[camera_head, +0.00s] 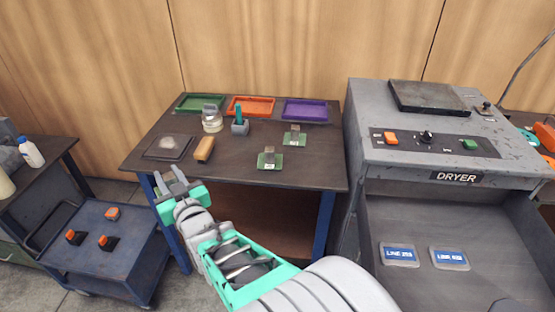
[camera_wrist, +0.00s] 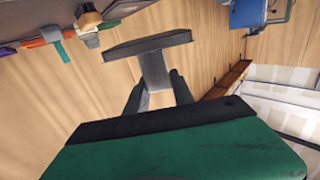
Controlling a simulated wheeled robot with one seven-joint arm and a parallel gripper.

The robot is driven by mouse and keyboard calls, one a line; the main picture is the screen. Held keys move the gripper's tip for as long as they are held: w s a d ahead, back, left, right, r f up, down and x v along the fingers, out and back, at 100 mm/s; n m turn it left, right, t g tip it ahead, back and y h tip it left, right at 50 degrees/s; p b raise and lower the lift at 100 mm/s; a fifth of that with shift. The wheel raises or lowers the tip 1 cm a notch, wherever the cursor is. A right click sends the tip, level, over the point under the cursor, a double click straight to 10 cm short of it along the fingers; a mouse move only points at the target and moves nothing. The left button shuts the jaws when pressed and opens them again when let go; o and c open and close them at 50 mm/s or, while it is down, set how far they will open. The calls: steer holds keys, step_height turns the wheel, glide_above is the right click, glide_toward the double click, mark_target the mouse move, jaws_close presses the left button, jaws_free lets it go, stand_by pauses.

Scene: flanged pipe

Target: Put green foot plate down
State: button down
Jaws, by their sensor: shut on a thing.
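My gripper (camera_head: 176,182) is at the front left corner of the workbench in the head view. In the wrist view my gripper (camera_wrist: 158,88) is shut on the stem of a T-shaped foot plate (camera_wrist: 147,44). Its flat plate lies beyond the fingertips, seen nearly edge-on. The sides that show look dark grey; I see no green on it. Two green square plates with upright grey tabs stand on the workbench (camera_head: 228,171), a nearer one (camera_head: 270,160) and a farther one (camera_head: 294,138).
Green (camera_head: 202,103), orange (camera_head: 251,105) and purple (camera_head: 305,109) trays line the bench's back. A jar (camera_head: 212,120), a teal-handled tool (camera_head: 239,125), a wooden block (camera_head: 204,149) and a dark dish (camera_head: 168,147) stand left. The dryer (camera_head: 455,150) is right, a blue cart (camera_head: 95,245) left.

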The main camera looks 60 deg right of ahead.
steer(key=s+d+m+g+h+b, duration=0.2)
steer(key=s+d+h, duration=0.15)
steer(key=d, duration=0.45)
steer(key=s+d+m+g+h+b, duration=0.15)
steer(key=s+d, duration=0.25)
steer(key=d, duration=0.5)
steer(key=s+d+r+m+g+h+b, duration=0.25)
steer(key=s+d+m+g+h, duration=0.25)
steer(key=s+d, duration=0.85)
steer(key=b, duration=0.4)
glide_above(304, 160)
steer(key=shift+f, duration=6.05)
steer(key=shift+f, duration=0.2)
steer(key=c, duration=1.5)
jaws_free()
steer(key=shift+a+f, duration=0.1)
steer(key=shift+f, duration=0.1)
steer(key=shift+c, duration=0.2)
steer(key=o, duration=0.5)
steer(key=shift+r, duration=0.1)
steer(key=shift+c, duration=0.2)
